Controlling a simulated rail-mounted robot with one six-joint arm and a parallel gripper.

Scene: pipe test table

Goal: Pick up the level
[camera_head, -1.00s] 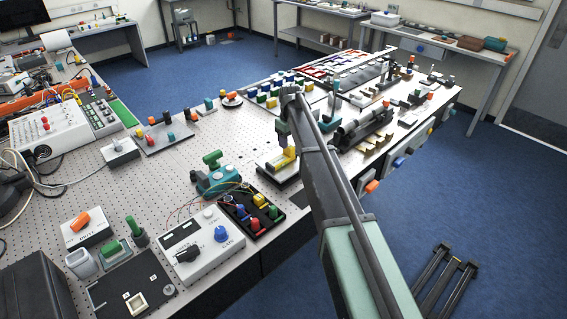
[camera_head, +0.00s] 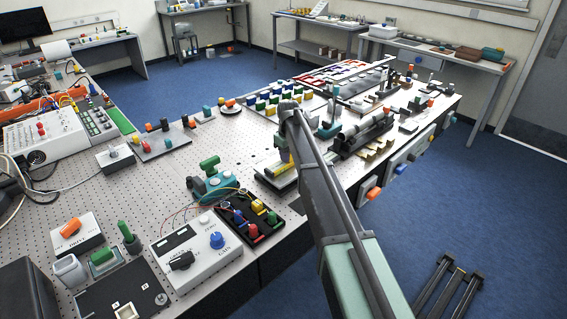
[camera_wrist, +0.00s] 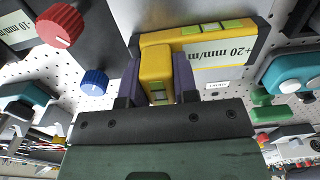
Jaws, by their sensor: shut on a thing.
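The level is a yellow block with green vials and a white "+20 mm/m" label. It fills the upper middle of the wrist view (camera_wrist: 160,62). My gripper (camera_wrist: 157,88) is shut on it, with one dark finger on each side of its yellow upright part. In the head view a small yellow part of the level (camera_head: 284,153) shows beside my arm, above a flat plate on the table. The rest of it and my gripper's fingers are mostly hidden by the arm. I cannot tell the exact gap under the level.
A white meter box with a blue knob (camera_head: 216,240), a black tray with coloured knobs (camera_head: 251,216) and a teal device with a green handle (camera_head: 212,180) stand nearby on the perforated table (camera_head: 165,195). Coloured blocks (camera_head: 272,100) and dark fixtures crowd the far side.

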